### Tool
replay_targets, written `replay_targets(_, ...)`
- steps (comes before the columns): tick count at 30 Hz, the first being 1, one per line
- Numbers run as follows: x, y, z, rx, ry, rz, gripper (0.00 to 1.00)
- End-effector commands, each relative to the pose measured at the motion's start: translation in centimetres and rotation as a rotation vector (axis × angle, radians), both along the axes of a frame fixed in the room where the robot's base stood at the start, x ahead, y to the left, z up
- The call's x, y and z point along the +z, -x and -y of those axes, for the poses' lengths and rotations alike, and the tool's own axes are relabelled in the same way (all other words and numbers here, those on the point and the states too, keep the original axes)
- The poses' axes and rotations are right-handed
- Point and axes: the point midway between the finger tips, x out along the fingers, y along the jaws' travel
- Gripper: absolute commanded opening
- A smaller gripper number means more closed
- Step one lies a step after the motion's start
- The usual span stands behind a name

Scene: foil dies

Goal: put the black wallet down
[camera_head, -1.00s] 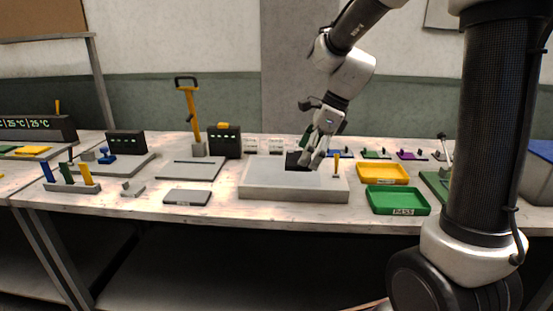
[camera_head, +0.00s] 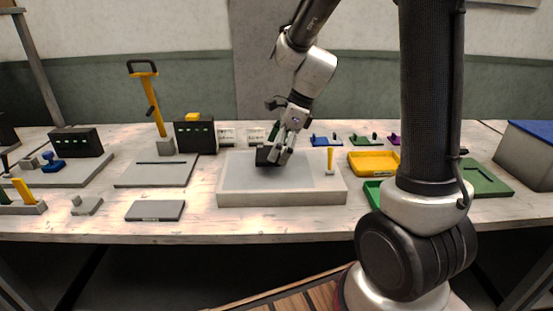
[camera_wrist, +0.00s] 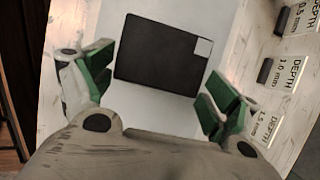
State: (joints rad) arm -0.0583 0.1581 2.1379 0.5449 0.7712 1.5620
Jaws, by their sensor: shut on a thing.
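The black wallet (camera_head: 266,157) is a dark flat piece at my gripper (camera_head: 281,153), over the left-back part of a pale grey raised platform (camera_head: 282,199). In the wrist view the wallet (camera_wrist: 160,55) is a dark rectangle with a small white square at one corner. It lies between the green-padded fingers of my gripper (camera_wrist: 158,92), which is shut on it. The pale platform surface (camera_wrist: 100,30) shows around it. I cannot tell whether the wallet touches the platform.
A yellow peg (camera_head: 330,160) stands at the platform's right. A yellow-handled press (camera_head: 157,105) and a black display box (camera_head: 195,136) stand left. Depth-label blocks (camera_wrist: 292,70) line the wrist view's right side.

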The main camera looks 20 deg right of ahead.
Motion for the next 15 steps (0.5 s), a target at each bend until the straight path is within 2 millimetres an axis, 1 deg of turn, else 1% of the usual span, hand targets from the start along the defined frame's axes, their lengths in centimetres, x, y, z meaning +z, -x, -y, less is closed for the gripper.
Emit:
replay_targets(4,-2.1,0.1,0.0,-0.001,0.0,-0.006,0.64)
replay_targets(7,-3.3,0.1,0.0,-0.001,0.001,-0.004,0.64)
replay_targets(15,-3.4,0.0,0.0,-0.001,0.001,-0.002,0.64)
